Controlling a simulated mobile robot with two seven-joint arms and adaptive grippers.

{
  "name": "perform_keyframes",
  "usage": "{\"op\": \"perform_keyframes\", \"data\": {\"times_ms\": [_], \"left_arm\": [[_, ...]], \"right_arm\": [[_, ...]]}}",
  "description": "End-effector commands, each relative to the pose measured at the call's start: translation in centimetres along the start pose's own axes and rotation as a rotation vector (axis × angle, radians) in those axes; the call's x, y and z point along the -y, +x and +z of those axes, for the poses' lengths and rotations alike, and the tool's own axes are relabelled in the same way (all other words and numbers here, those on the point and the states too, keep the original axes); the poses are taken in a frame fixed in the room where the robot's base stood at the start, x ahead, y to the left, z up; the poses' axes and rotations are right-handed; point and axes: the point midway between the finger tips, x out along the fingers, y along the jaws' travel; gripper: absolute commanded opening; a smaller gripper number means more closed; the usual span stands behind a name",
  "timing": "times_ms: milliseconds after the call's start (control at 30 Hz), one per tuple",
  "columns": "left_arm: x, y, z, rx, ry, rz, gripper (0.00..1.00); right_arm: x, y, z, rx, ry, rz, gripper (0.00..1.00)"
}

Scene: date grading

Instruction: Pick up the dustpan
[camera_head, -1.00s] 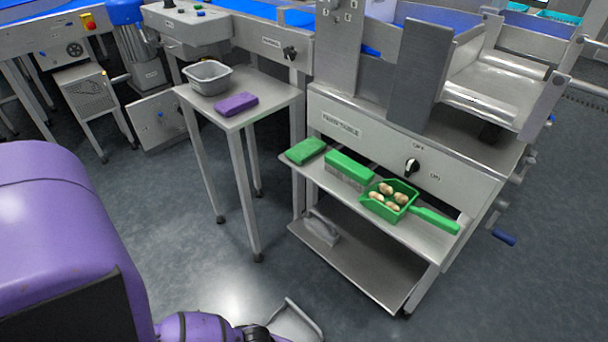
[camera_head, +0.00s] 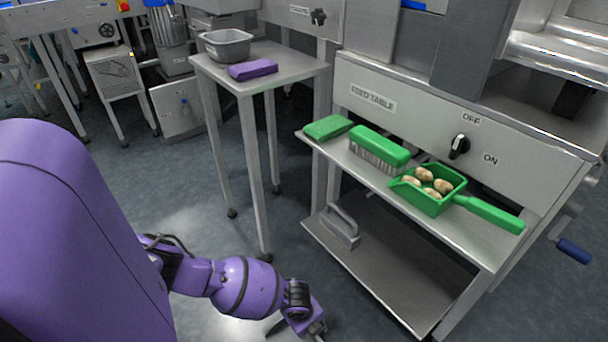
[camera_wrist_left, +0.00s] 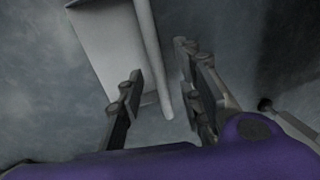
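The green dustpan (camera_head: 491,214) lies on the upper shelf under the feed table, its handle pointing right. Several pale brown dates (camera_head: 428,180) lie in its pan. My left gripper (camera_head: 316,332) is low at the bottom edge of the head view, left of the shelves and apart from the dustpan. In the left wrist view its two fingers (camera_wrist_left: 160,70) are spread with nothing between them. The dustpan is not recognisable in the left wrist view. My right gripper is not in view.
A green brush (camera_head: 380,146) and a green block (camera_head: 327,127) lie left of the dustpan. A grey handled tool (camera_head: 341,228) is on the lower shelf (camera_head: 395,280). A side table (camera_head: 291,59) holds a grey tub (camera_head: 228,46) and a purple block (camera_head: 252,70). The floor before it is clear.

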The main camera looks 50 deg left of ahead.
Motion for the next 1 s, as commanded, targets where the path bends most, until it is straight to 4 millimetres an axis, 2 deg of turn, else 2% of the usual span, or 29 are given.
{"op": "perform_keyframes", "data": {"times_ms": [33,133,400,667,1000], "left_arm": [[-0.3,1.4,-0.1,0.0,-0.001,0.004,0.33],[-0.2,2.8,-0.1,-0.001,-0.001,0.002,0.33],[-0.1,2.9,-0.1,-0.001,-0.001,0.0,0.33],[-0.1,2.9,-0.1,-0.001,-0.001,0.0,0.0],[-0.1,2.9,-0.1,-0.001,-0.001,0.0,0.0]], "right_arm": [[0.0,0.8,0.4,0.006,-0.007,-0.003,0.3],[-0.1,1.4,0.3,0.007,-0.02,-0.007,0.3],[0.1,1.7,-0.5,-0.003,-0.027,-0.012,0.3],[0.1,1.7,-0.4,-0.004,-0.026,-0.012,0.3],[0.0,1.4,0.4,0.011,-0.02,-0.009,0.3]]}}
